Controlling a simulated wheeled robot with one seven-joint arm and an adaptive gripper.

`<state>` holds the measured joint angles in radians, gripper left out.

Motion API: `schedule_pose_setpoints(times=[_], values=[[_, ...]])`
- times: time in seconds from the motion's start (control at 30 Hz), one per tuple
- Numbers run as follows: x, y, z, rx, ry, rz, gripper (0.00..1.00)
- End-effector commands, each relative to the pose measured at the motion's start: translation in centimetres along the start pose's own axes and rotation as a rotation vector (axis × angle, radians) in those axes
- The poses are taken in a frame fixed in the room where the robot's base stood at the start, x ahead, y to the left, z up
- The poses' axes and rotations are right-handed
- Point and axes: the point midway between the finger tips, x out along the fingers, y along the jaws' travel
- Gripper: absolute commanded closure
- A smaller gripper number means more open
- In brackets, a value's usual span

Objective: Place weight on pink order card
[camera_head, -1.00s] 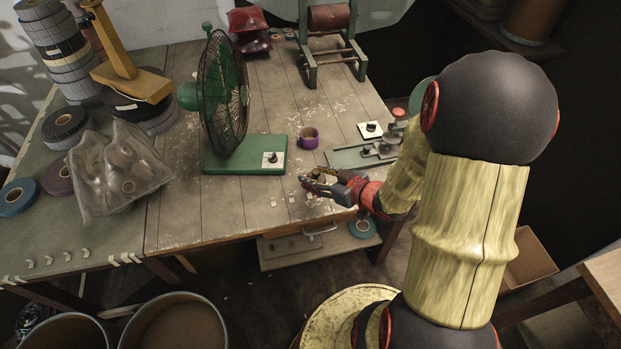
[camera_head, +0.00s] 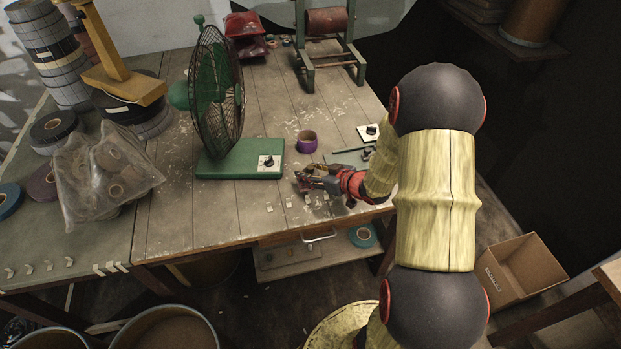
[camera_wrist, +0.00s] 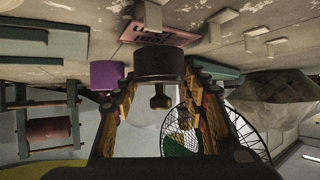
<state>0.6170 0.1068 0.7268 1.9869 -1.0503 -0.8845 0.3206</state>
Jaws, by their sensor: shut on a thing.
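My gripper (camera_head: 312,178) is low over the front of the wooden table, right of the green fan's base. In the upside-down wrist view its fingers (camera_wrist: 158,95) are shut on the weight (camera_wrist: 158,63), a dark cylinder with a small knob. The pink order card (camera_wrist: 160,34) lies on the tabletop just past the weight, with dark lettering partly hidden by a pale upright piece. The weight seems held above the table, apart from the card. In the head view, the weight and card are too small and covered to make out.
The green fan (camera_head: 215,95) stands left of my gripper, on a green base (camera_head: 240,160). A purple tape roll (camera_head: 306,143) sits just behind my gripper. Several small pale tape pieces (camera_head: 289,204) lie along the front edge. A plastic bag of rolls (camera_head: 100,175) lies farther left.

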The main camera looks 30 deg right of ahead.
Motion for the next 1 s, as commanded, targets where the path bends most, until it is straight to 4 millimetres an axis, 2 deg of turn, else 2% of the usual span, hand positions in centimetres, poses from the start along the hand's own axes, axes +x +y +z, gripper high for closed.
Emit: schedule_pose_setpoints(times=[0.03, 0.1, 0.47, 0.5, 0.8, 1.0], values=[[0.53, 0.05, 0.88, -0.001, 0.002, 0.000, 0.95], [0.74, 0.06, 1.26, -0.002, 0.002, 0.001, 0.95], [0.77, 0.04, 1.38, -0.002, 0.002, 0.000, 0.95], [0.80, 0.00, 1.53, -0.001, 0.000, 0.000, 0.56], [0.77, 0.00, 1.47, -0.001, 0.000, 0.000, 0.39], [0.77, 0.00, 1.47, -0.001, 0.000, 0.000, 0.38]])
